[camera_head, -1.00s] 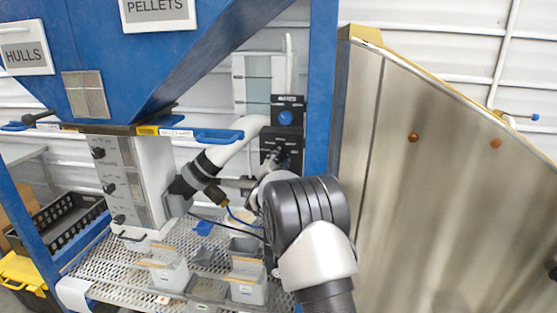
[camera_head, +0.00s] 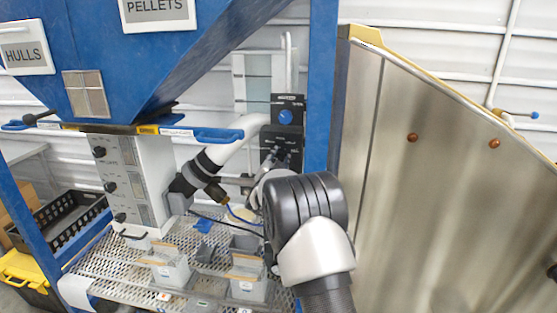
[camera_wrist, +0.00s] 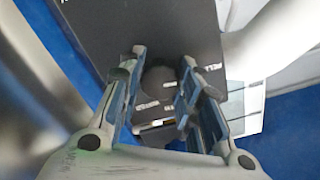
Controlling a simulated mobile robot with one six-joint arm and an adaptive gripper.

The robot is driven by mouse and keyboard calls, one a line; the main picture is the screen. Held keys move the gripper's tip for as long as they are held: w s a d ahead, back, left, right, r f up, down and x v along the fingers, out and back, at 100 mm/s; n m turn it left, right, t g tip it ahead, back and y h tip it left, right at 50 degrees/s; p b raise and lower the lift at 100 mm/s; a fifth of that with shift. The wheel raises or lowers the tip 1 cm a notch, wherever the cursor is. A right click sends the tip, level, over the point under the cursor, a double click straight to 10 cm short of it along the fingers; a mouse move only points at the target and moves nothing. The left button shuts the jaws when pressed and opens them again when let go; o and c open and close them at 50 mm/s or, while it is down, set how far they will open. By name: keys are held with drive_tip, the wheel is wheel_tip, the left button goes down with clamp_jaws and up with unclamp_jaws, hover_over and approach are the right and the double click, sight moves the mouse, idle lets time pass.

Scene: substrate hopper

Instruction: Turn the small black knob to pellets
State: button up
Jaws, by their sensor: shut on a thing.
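The small black knob (camera_wrist: 160,82) shows as a dark round shape between my fingers in the wrist view, on a dark panel (camera_wrist: 145,22). My gripper (camera_wrist: 162,60) is shut on it, with a finger on either side. The panel's small lettering and the knob's pointer are too blurred to read.
A blue hopper (camera_head: 110,40) with HULLS and PELLETS signs stands above left. A grey box with black knobs (camera_head: 125,170) and a perforated shelf with small bins (camera_head: 130,265) lie left. A blue post (camera_head: 321,90) and a large metal panel (camera_head: 450,170) are close on the right.

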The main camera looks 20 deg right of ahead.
drive_tip(key=o, duration=1.1)
drive_tip(key=v, duration=1.2)
drive_tip(key=shift+r, duration=0.1)
